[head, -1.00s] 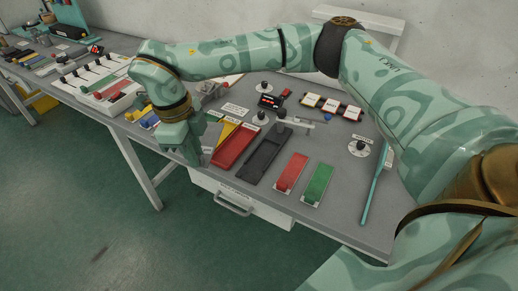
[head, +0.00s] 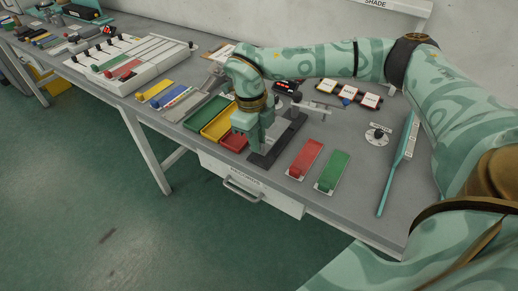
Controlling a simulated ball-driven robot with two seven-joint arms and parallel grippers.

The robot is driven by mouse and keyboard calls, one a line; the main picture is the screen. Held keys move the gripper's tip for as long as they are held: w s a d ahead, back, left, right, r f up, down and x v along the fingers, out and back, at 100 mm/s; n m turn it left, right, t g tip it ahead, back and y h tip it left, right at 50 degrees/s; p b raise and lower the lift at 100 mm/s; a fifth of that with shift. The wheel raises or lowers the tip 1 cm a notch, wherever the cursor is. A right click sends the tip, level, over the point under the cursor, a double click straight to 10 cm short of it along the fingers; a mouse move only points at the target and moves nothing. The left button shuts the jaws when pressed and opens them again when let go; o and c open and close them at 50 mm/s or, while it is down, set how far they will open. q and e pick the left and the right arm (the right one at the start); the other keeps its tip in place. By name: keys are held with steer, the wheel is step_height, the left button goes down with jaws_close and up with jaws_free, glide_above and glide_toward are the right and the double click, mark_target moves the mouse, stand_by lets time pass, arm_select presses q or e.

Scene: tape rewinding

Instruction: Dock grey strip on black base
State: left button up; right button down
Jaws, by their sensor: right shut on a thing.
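The black base (head: 289,137) is a long dark channel lying on the workbench, right of the coloured trays. My right gripper (head: 258,148) points down over the left side of the base, at its near part. It is shut on the grey strip, which the fingers and hand hide almost fully. I cannot tell whether the strip touches the base. A grey, narrow plate (head: 184,106) lies beside the blue strip on the left. My left gripper is not in view.
Green (head: 205,109), yellow (head: 219,122) and red (head: 233,141) trays lie left of the base. A red block (head: 306,158) and a green block (head: 333,171) lie to its right. A small crank post (head: 297,98) stands behind. A teal bar (head: 399,165) lies farther right.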

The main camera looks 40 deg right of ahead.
steer(key=f, duration=0.1)
steer(key=f+b, duration=0.1)
steer(key=f, duration=0.2)
steer(key=shift+s+d+b, duration=0.1)
steer(key=shift+d+b, duration=0.2)
steer(key=shift+r, duration=0.15)
steer(key=c, duration=1.4)
jaws_free()
steer(key=r+p, duration=0.1)
steer(key=r, duration=0.3)
steer(key=w+r+p, duration=0.1)
steer(key=r, duration=0.3)
steer(key=r+p, duration=0.1)
steer(key=r, duration=0.3)
steer(key=shift+w+a+p, duration=0.2)
steer(key=shift+a+p, duration=0.15)
steer(key=shift+p, duration=0.05)
